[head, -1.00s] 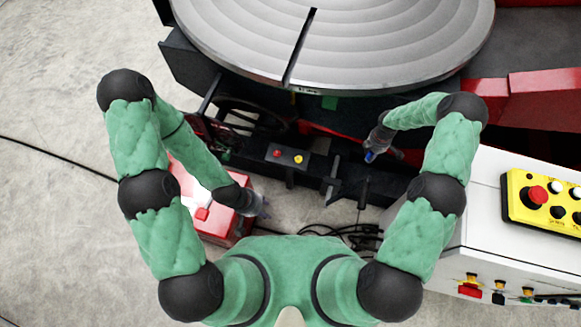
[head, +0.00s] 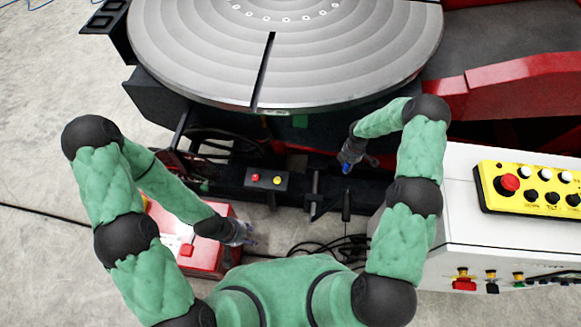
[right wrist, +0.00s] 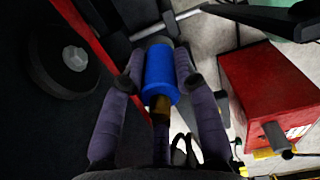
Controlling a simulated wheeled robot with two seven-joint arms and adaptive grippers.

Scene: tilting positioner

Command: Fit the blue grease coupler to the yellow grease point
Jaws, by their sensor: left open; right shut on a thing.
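My right gripper (right wrist: 158,60) is shut on the blue grease coupler (right wrist: 160,72), a blue cylinder with a brass-coloured part below it in the right wrist view. In the head view my right gripper (head: 353,150) holds the coupler (head: 346,168) above the dark frame, to the right of the yellow grease point (head: 278,180). The coupler is clearly apart from that point. The yellow point sits on a dark block beside a red point (head: 255,177). My left gripper (head: 240,232) is open, low beside the red box; its fingers are small and hard to make out.
The large round table (head: 200,60) of the positioner overhangs behind the block. A red box (head: 222,257) stands at left. A white cabinet (head: 470,235) with a yellow control pendant (head: 535,190) stands at right. Dark cables lie on the floor between them.

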